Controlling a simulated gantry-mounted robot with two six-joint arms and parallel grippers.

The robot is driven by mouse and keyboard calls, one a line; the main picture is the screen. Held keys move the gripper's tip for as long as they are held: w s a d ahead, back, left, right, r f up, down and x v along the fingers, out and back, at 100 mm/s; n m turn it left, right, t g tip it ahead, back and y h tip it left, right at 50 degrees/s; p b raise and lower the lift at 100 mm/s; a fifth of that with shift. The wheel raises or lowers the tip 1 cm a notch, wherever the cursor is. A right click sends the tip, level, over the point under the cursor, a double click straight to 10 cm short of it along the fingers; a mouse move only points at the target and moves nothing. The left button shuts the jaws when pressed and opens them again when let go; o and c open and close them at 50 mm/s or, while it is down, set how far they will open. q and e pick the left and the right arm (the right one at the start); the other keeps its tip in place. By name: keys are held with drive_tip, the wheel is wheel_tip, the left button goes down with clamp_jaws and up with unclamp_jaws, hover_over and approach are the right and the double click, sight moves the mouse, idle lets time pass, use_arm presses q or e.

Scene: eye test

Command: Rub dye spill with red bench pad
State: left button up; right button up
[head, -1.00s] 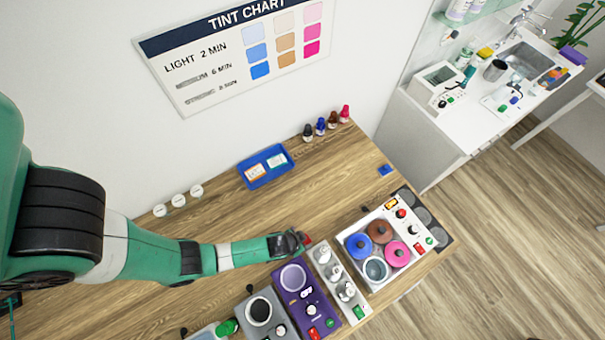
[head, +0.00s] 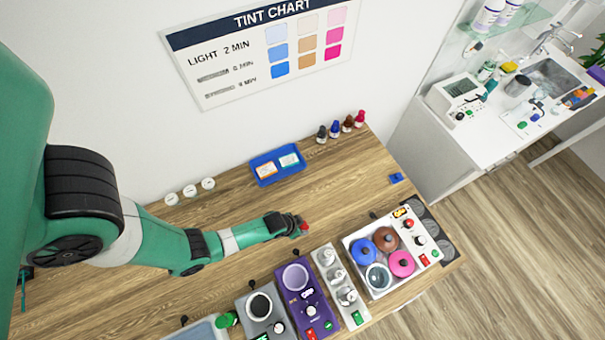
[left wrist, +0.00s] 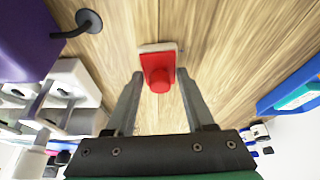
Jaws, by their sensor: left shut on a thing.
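The red bench pad (left wrist: 157,62) is a small red block with a round red knob and a pale edge. In the left wrist view it sits between the fingertips of my left gripper (left wrist: 160,82), which is shut on it. In the head view the left gripper (head: 300,224) is over the wooden bench (head: 225,205), behind the purple device, with a bit of the red pad showing at its tip. I cannot tell whether the pad touches the wood. I cannot make out a dye spill in either view. My right gripper is not in view.
A purple device (head: 309,309), a white rack of knobs (head: 325,258) and a white warmer with coloured pots (head: 350,240) line the front edge. A blue tray (head: 262,178) and small bottles stand along the wall. A small blue item (head: 396,178) lies at right. The middle is clear.

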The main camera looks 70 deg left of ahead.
use_arm(q)
drive_tip(key=shift+s+a+f, duration=0.1)
drive_tip(key=shift+s+a, duration=0.05)
drive_tip(key=shift+a, duration=0.8)
drive_tip(key=shift+s+a+f, duration=0.1)
drive_tip(key=shift+s+a, duration=0.05)
drive_tip(key=shift+a, duration=0.75)
drive_tip(key=shift+w+d+r, duration=0.1)
drive_tip(key=shift+w+r, duration=0.05)
drive_tip(key=shift+w, duration=0.05)
drive_tip(key=shift+w+d, duration=0.15)
drive_tip(key=shift+d, duration=0.75)
drive_tip(key=shift+w+d, duration=0.1)
drive_tip(key=shift+d, duration=0.75)
